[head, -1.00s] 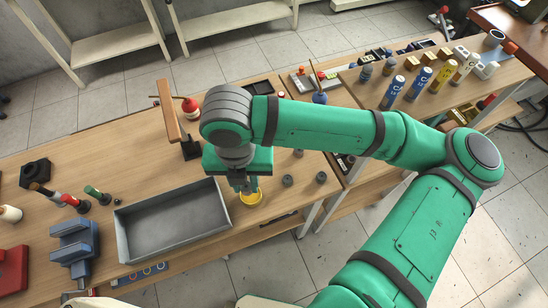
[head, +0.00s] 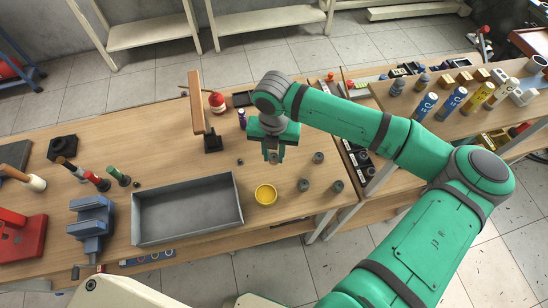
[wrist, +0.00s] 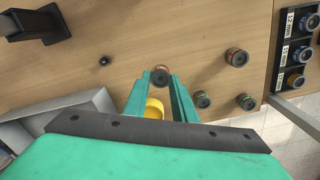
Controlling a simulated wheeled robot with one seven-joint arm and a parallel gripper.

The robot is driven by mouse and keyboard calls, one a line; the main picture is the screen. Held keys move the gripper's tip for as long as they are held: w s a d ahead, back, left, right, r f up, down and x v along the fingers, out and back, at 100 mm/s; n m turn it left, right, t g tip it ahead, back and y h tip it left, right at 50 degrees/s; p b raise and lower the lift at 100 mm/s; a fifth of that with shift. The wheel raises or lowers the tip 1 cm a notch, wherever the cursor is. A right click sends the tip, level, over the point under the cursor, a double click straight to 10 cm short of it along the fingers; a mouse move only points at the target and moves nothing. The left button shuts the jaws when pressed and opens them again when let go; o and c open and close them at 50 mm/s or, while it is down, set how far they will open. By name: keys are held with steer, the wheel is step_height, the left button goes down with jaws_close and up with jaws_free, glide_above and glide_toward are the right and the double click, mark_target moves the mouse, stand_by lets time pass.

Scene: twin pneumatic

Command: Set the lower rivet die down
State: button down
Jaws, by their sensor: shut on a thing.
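My gripper (wrist: 160,82) points down over the wooden bench, with its two teal fingers shut on a small round dark die with a reddish rim, the lower rivet die (wrist: 160,76), at the fingertips. In the head view my gripper (head: 273,157) is behind the yellow cup (head: 265,194). I cannot tell how far the die is above the bench top. Several similar round pieces stand to the right: one farther back (head: 318,157) and two nearer the front edge, (head: 303,185) and (head: 337,187).
A grey open tray (head: 187,240) lies left of the yellow cup. A small dark knob (head: 239,161) sits left of my gripper. A wooden upright on a black stand (head: 212,143) rises behind it.

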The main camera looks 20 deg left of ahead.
mark_target(274, 157)
steer(key=shift+w+a+f, duration=0.1)
steer(key=shift+w+f, duration=0.05)
steer(key=shift+f, duration=1.6)
steer(key=shift+f, duration=0.1)
steer(key=c, duration=1.5)
jaws_free()
steer(key=shift+o, duration=0.2)
step_height(274, 157, up, 12)
